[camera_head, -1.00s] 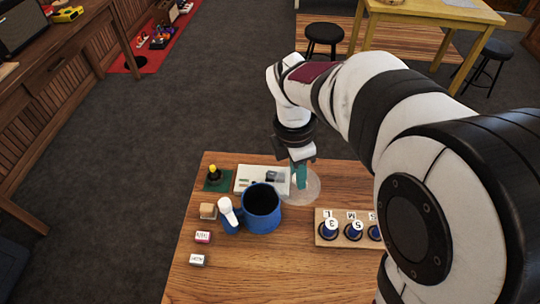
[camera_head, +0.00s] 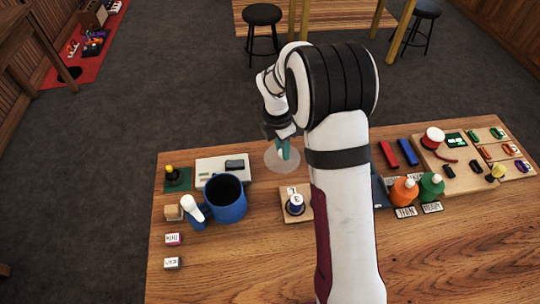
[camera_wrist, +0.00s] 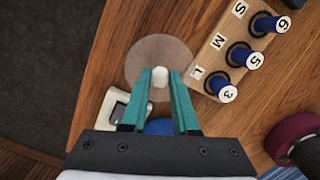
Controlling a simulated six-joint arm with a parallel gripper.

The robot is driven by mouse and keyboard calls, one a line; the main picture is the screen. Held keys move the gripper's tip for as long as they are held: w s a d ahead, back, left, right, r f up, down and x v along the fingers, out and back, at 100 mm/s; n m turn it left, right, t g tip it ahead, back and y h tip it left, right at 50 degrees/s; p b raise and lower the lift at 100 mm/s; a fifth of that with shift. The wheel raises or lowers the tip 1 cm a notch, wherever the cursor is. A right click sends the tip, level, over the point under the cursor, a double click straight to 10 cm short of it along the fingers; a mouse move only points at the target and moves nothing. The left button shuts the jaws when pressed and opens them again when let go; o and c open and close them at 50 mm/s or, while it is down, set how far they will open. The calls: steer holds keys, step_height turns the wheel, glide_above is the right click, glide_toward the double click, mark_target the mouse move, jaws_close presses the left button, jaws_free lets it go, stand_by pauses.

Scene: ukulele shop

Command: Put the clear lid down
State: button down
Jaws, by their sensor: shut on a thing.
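The clear lid (camera_head: 274,158) is a round, see-through disc at the far edge of the wooden table in the head view, right of the white board. My gripper (camera_head: 284,148) is above it, its teal fingers pointing down. In the wrist view the lid (camera_wrist: 148,58) shows as a pale disc with a white knob (camera_wrist: 160,76) at its near part. My gripper (camera_wrist: 161,82) is shut on that knob. I cannot tell whether the lid touches the table.
A blue mug (camera_head: 232,208) stands left of the lid. A wooden block (camera_wrist: 222,70) marked S, M, L holds several blue pegs close by on the right. The white board (camera_head: 213,177) lies left. Orange (camera_head: 404,192) and green (camera_head: 431,186) bottles stand farther right.

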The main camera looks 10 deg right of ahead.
mark_target(270, 155)
steer(key=a+f, duration=0.1)
steer(key=w+a+f, duration=0.1)
steer(key=shift+w+a, duration=0.2)
steer(key=shift+a, duration=0.1)
step_height(270, 155, down, 3)
steer(key=shift+a+f, duration=0.1)
steer(key=shift+a, duration=0.05)
steer(key=shift+f, duration=0.35)
steer(key=shift+f, duration=0.2)
steer(key=c, duration=0.7)
jaws_free()
